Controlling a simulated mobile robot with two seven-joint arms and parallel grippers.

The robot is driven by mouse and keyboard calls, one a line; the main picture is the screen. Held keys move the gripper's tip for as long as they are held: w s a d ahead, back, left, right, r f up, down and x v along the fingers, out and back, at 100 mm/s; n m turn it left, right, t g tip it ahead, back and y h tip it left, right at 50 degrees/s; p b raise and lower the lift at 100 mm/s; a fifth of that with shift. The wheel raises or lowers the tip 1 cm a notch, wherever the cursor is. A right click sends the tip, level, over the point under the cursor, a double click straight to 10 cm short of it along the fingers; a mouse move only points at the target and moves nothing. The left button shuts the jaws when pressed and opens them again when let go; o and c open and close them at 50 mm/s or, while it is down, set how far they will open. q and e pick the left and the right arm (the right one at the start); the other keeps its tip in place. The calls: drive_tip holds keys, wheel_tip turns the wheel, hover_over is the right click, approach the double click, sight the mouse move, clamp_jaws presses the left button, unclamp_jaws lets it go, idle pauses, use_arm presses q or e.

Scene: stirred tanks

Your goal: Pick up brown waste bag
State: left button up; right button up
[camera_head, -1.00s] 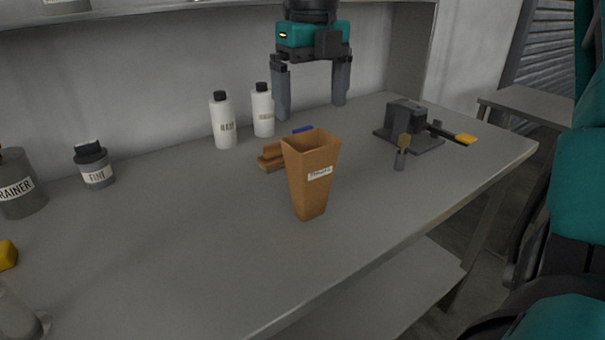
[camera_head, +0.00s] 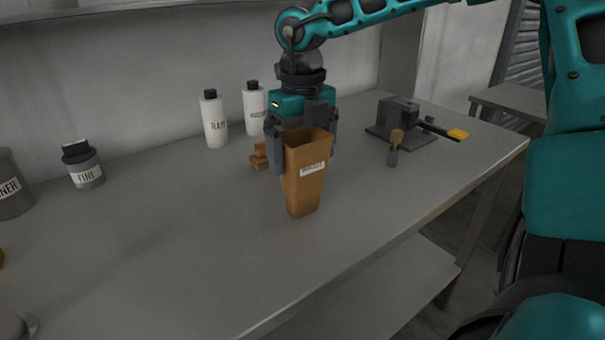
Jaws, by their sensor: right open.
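The brown waste bag (camera_head: 306,185) stands upright and open-topped on the grey bench, with a white label on its front. My right gripper (camera_head: 303,160) points down at the bag from above and behind. It is open; its left finger shows beside the bag's left side, and its right finger is partly hidden behind the bag's upper right edge. I cannot tell whether the fingers touch the bag. My left gripper is not in view.
Wooden blocks (camera_head: 259,157) lie just behind the bag. Two white bottles (camera_head: 214,122) stand near the wall. A grey FINE jar (camera_head: 86,172) is at left. A dark device (camera_head: 398,118) and a small brush (camera_head: 394,148) are at right.

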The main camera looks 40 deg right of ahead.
drive_tip(key=shift+c, duration=0.5)
drive_tip(key=c, duration=0.6)
drive_tip(key=shift+o, duration=0.2)
drive_tip(key=shift+r, duration=0.1)
